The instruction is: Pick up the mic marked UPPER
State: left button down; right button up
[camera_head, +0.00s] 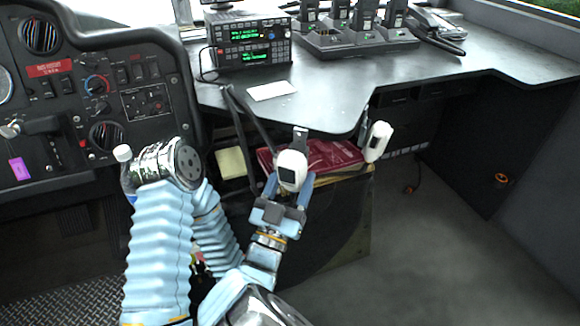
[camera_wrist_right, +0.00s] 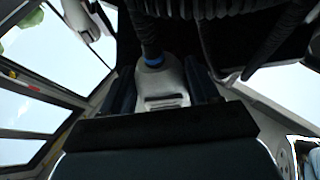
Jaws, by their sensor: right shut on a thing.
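A white hand mic (camera_head: 291,168) is between the fingers of my right gripper (camera_head: 287,188), just below the front edge of the desk. The gripper is shut on this mic. In the right wrist view the mic's pale body (camera_wrist_right: 166,88), with a slotted face, a blue ring and a dark cord, sits between my dark fingers (camera_wrist_right: 163,98). A second white mic (camera_head: 378,141) hangs at the desk edge to the right, apart from the gripper. I cannot read a marking on either mic. My left gripper is not visible in the head view.
The dark desk (camera_head: 345,95) carries a radio with green displays (camera_head: 250,43), a white card (camera_head: 271,91) and a charger rack (camera_head: 360,38). Red folders (camera_head: 335,156) stand in a box behind my gripper. The dashboard (camera_head: 100,90) is at left. Floor at right is open.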

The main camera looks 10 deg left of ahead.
aim_at(288, 176)
jog(key=shift+d+r+p, duration=0.1)
jog(key=shift+r+p, duration=1.05)
jog(key=shift+r, duration=1.15)
